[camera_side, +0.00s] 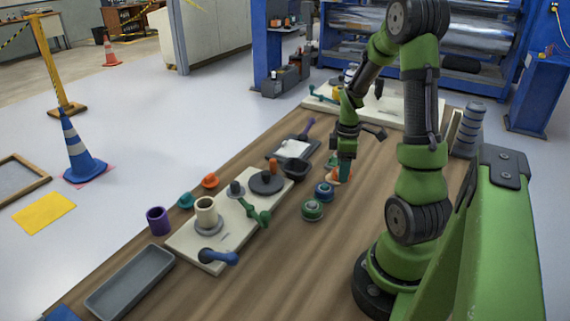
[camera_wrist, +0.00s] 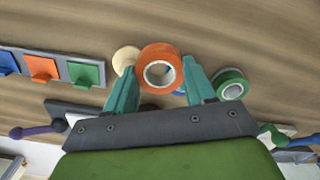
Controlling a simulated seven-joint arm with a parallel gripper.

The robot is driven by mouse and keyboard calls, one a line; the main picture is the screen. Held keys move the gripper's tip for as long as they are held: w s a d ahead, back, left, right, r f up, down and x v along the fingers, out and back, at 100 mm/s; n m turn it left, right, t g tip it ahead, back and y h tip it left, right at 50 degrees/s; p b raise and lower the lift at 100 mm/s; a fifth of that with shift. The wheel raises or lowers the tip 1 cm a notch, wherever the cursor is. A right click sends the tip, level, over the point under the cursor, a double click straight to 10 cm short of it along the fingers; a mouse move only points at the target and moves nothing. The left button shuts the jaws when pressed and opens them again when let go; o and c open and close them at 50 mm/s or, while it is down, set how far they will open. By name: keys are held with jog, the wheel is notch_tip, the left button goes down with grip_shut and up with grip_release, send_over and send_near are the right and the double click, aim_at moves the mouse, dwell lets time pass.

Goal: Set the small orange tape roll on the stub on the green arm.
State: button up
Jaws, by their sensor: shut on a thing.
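My gripper (camera_side: 345,158) is shut on the small orange tape roll (camera_wrist: 176,57), which sits between the teal fingers in the wrist view (camera_wrist: 160,80). In the side view the orange roll (camera_side: 335,176) shows low under the fingers, partly hidden; I cannot tell whether it touches the table. The green arm (camera_side: 254,211) is on the near white board, left of and nearer the camera than my gripper. Its green end also shows at the right of the wrist view (camera_wrist: 272,133). The stub is too small to make out clearly.
The board carries a cream cup (camera_side: 206,211), a dark disc (camera_side: 267,183) and a blue arm (camera_side: 220,257). A black bowl (camera_side: 292,169) is left of my gripper.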

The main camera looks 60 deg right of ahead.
jog(key=s+a, duration=0.4)
jog(key=a, duration=0.1)
jog(key=s+a+r, duration=0.1)
jog(key=s+a, duration=0.1)
jog(key=a, duration=0.1)
jog(key=shift+s, duration=0.2)
jog(key=shift+a+f, duration=0.1)
jog(key=shift+a, duration=0.25)
jog(key=w+a+r+n, duration=0.1)
jog(key=w+a+n, duration=0.15)
jog(key=w, duration=0.65)
jog(key=w+a+r+n, duration=0.1)
jog(key=w+n, duration=0.2)
jog(key=w, duration=0.5)
notch_tip(320, 180, up, 6)
send_over(235, 182)
jog(key=shift+w+f+n, duration=0.2)
jog(key=shift+w+n, duration=0.05)
jog(key=shift+n, duration=0.1)
jog(key=shift+s+f, duration=0.2)
jog(key=shift+f, duration=3.6)
